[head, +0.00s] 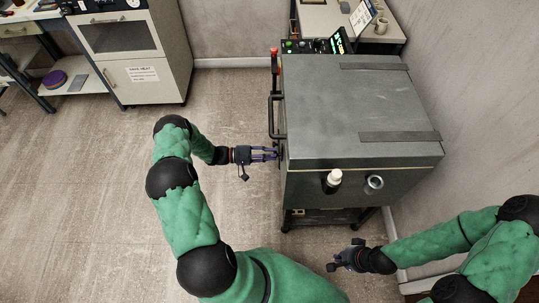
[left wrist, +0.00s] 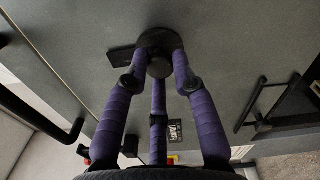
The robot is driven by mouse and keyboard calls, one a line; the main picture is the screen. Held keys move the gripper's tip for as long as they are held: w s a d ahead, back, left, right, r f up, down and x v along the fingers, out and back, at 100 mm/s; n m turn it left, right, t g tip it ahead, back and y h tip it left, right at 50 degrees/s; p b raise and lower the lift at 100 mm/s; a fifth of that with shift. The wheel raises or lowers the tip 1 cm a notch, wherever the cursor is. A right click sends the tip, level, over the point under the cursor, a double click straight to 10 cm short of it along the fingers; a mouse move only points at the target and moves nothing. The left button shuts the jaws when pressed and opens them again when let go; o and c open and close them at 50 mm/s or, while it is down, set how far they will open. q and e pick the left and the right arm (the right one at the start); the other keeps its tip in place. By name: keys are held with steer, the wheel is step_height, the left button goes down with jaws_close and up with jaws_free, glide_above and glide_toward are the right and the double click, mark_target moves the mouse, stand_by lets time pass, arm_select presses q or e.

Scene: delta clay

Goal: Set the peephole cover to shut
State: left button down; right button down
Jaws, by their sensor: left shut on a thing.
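The peephole cover (left wrist: 155,37) is a dark round piece with a knob, on the grey front of the kiln (head: 340,105). A flat dark tab (left wrist: 119,57) shows beside it. My left gripper (head: 276,154) has its purple fingers closed around the cover's knob; it also shows in the left wrist view (left wrist: 157,70). The fingers hide part of the cover, and I cannot tell whether the peephole is covered. My right gripper (head: 340,258) hangs low in front of the kiln's near side, apart from it; its fingers are too small to read.
A dark bar handle (head: 273,116) stands out from the kiln beside my left gripper. A white cylinder (head: 334,177) and a metal port (head: 374,183) project from the near side. A beige cabinet (head: 140,50) stands far left. The floor (head: 95,190) left of my arm is clear.

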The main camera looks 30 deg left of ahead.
arm_select(q)
steer(key=shift+w+a+r, duration=0.1)
steer(key=shift+r, duration=0.05)
steer(key=c, duration=1)
jaws_free()
steer(key=v, duration=1.2)
